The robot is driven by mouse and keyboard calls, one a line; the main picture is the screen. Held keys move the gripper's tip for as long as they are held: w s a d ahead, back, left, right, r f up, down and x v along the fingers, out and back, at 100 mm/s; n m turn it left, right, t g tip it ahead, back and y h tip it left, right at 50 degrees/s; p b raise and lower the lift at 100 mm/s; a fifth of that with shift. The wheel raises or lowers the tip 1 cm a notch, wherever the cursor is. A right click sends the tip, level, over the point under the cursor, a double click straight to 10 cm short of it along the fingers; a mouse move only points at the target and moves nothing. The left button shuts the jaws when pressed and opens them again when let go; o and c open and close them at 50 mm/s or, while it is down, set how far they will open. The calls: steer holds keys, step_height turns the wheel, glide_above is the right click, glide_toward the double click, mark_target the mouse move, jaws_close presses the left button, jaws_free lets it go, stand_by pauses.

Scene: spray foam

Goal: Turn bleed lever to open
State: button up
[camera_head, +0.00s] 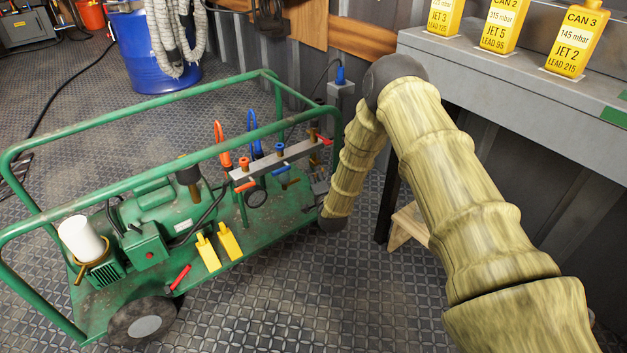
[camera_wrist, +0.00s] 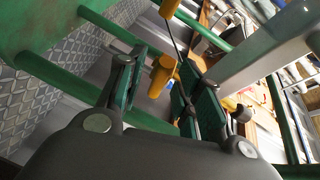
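No label tells which one is the bleed lever. In the wrist view a yellow handle (camera_wrist: 161,74) stands between the fingers of my gripper (camera_wrist: 158,66), closer to the right finger. The fingers are apart. Contact with the handle cannot be told. My arm mostly hides the gripper in the head view.
The cart's green rail frame (camera_head: 170,142) surrounds the manifold, and green tubes pass close to my gripper in the wrist view. A grey bench (camera_head: 480,65) with yellow cans stands behind my arm. Open floor (camera_head: 300,300) lies in front of the cart.

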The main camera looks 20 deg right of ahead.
steer(key=shift+w+f, duration=0.1)
steer(key=shift+w, duration=0.8)
jaws_close()
